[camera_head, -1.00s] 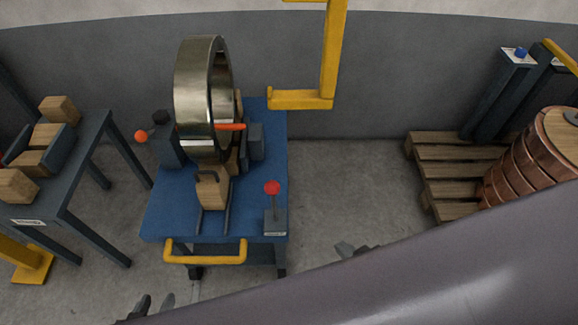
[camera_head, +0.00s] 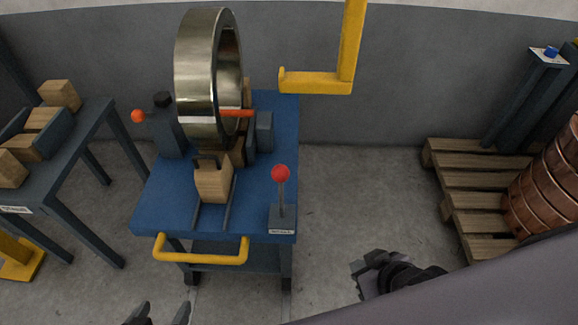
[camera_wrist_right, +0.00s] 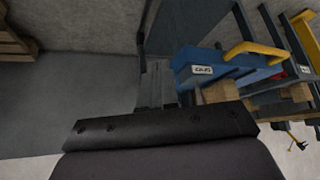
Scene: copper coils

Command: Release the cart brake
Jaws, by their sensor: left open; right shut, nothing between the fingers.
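The blue cart (camera_head: 262,115) stands in the middle of the head view and carries a large upright metal ring (camera_head: 196,75). A lever with a red ball knob (camera_head: 281,173) rises upright from a small labelled base (camera_head: 282,219) at the cart's front right corner. My right gripper (camera_head: 358,277) is shut and empty, to the right of and nearer than the lever, apart from it. The cart also shows in the right wrist view (camera_wrist_right: 200,68). My left gripper (camera_head: 161,314) is open and empty at the bottom edge, below the cart's yellow handle (camera_head: 200,258).
A dark table (camera_head: 75,150) with wooden blocks stands at the left. A yellow hook arm (camera_head: 318,82) hangs behind the cart's right side. A pallet (camera_head: 470,190) with a copper coil (camera_head: 545,190) is at the right. Floor between cart and pallet is clear.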

